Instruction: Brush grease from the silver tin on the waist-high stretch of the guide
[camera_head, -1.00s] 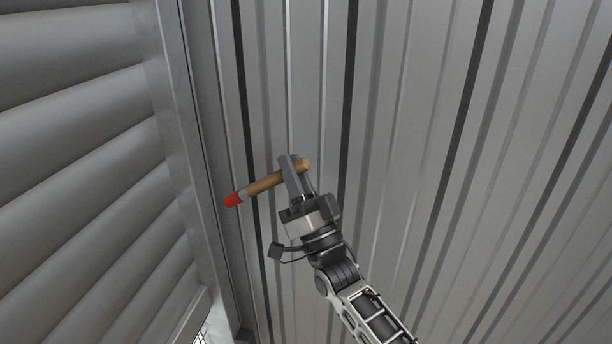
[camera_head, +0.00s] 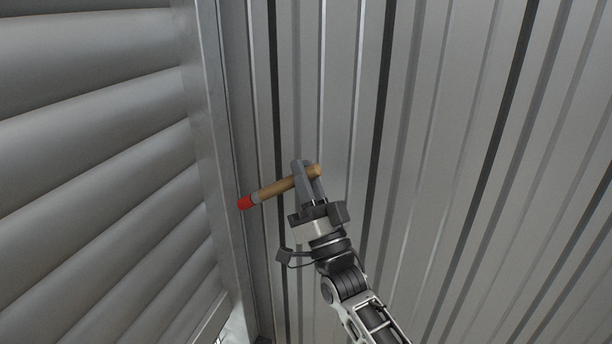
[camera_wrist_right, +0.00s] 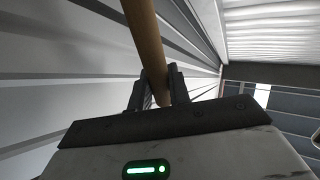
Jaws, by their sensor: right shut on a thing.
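My right gripper (camera_head: 308,180) is shut on the wooden handle of a brush (camera_head: 285,186). The brush lies nearly level across the jaws, tilted a little, with its red tip (camera_head: 244,203) toward the left. The tip is close in the picture to the guide (camera_head: 215,150), a grey upright metal channel beside the slatted shutter; I cannot tell whether they touch. In the right wrist view the handle (camera_wrist_right: 146,40) runs up between the fingers (camera_wrist_right: 155,90), its red end out of frame. The silver tin and my left gripper are not in view.
A grey shutter of wide horizontal slats (camera_head: 90,150) fills the left. A ribbed metal wall (camera_head: 450,150) fills the middle and right behind my arm. A small bright opening (camera_head: 236,328) shows at the bottom, near the foot of the guide.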

